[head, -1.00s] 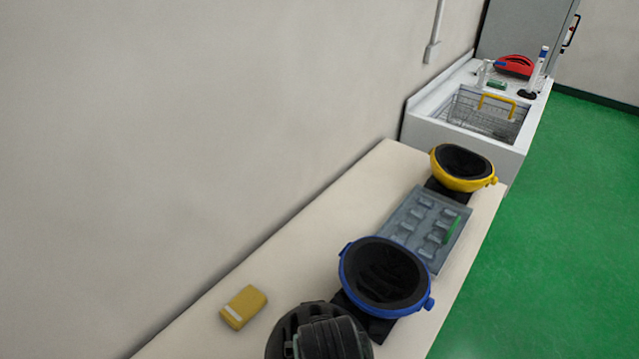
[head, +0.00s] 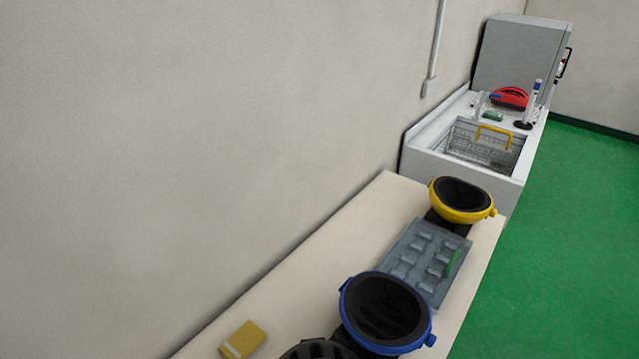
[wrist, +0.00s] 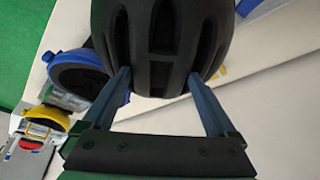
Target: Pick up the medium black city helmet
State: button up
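The black city helmet (wrist: 165,35), rounded with long vents, fills the upper middle of the wrist view. In the head view only its top (head: 316,350) shows at the bottom edge; the rest is cut off. My gripper (wrist: 158,73) is open, with its two blue-grey fingers wide apart. The fingertips overlap the lower part of the helmet in the wrist view, and part of the shell shows between them. I cannot tell whether they touch it. The gripper is not clear in the head view.
A blue-rimmed helmet (head: 385,311), a grey tray (head: 408,270) and a yellow helmet (head: 462,199) line the bench (head: 290,285). A yellow block (head: 243,339) lies left of the black helmet. A sink unit (head: 420,160) stands beyond. Green floor is clear at right.

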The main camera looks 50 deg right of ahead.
grip_shut()
jog(key=shift+r, duration=0.1)
jog(key=shift+w+r, duration=0.1)
